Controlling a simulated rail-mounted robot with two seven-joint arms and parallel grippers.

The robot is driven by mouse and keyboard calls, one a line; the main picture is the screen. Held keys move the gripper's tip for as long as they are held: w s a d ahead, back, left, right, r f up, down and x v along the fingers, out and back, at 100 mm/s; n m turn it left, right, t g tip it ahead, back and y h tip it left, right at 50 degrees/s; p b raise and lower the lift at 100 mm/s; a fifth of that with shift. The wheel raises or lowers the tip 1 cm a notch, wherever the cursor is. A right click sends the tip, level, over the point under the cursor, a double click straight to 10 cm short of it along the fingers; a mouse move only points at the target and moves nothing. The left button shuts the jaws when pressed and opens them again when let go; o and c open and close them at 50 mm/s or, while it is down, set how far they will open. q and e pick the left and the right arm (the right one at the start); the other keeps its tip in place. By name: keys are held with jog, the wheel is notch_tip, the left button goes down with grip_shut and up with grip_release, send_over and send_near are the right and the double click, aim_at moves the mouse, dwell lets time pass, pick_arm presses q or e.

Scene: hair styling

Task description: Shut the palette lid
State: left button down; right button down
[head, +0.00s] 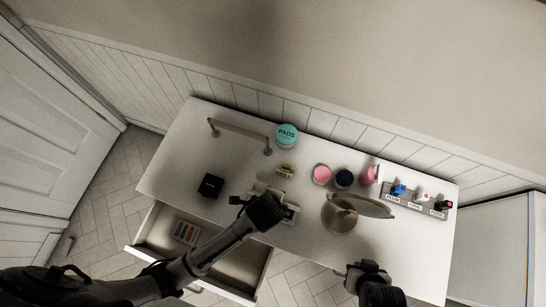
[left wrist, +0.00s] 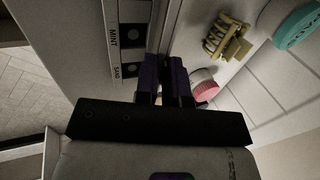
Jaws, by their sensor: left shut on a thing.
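The pale palette (head: 291,208) lies on the table near its middle, largely hidden under my left gripper in the head view. In the left wrist view the palette (left wrist: 127,55) shows dark pans labelled MINT and SAND. My left gripper (left wrist: 166,65) is shut beside these pans, on what looks like the edge of the palette lid (left wrist: 163,30), seen as a narrow grey strip. The lid looks raised, but its angle is hard to tell. My right gripper (head: 368,277) is at the table's front edge, away from the palette; its fingers are not clear.
A yellow claw clip (head: 286,170), teal PADS tub (head: 287,136) and pink jar (head: 321,174) are behind the palette. A round mirror (head: 362,205) stands to the right, a black box (head: 210,186) to the left. The front drawer (head: 232,270) is open below my left arm.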

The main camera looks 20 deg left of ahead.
pick_arm(q)
jog(key=shift+s, duration=0.15)
jog(key=shift+s+f+t, duration=0.15)
jog(key=shift+s+t, duration=0.25)
jog(key=shift+t, duration=0.4)
jog(key=shift+s+f+t, duration=0.4)
jog(key=shift+s+t, duration=0.2)
jog(key=shift+t, duration=0.5)
jog(key=shift+s+f+t+b, duration=0.4)
jog(key=shift+t+b, duration=0.35)
jog(key=shift+t, duration=0.15)
jog(key=shift+s+f+t+b, duration=0.15)
jog(key=shift+s+t+b, duration=0.05)
jog(key=shift+t+b, duration=0.35)
jog(key=c, duration=1.3)
grip_release()
